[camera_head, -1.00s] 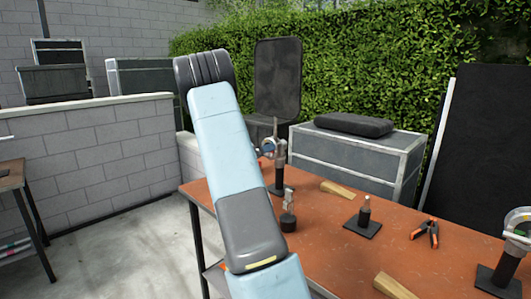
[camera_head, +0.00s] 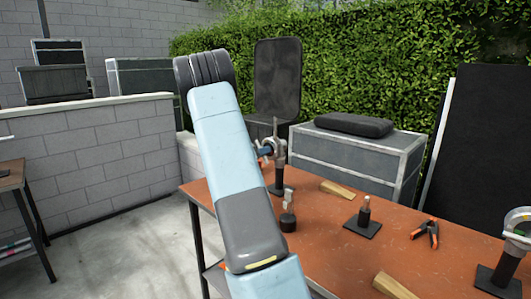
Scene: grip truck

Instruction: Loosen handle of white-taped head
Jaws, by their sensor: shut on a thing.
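A grey metal grip head (camera_head: 279,147) stands on a dark post at the far left end of the orange-brown table (camera_head: 325,235). A blue part (camera_head: 265,153) shows on its left side, close to the edge of my arm. A second grip head (camera_head: 519,222) stands on a black base at the right edge, with a small green patch and a pale band on it. I cannot tell for certain which head carries the white tape. My blue and grey arm rises through the middle and hides what lies behind it. My gripper is hidden behind it.
On the table are a short stand (camera_head: 288,212), a black-based pin stand (camera_head: 363,220), orange-tipped pliers-like clamps (camera_head: 427,231) and wooden wedges (camera_head: 337,188), (camera_head: 394,286). A grey case (camera_head: 355,158) stands behind the table. A block wall (camera_head: 95,145) is at left.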

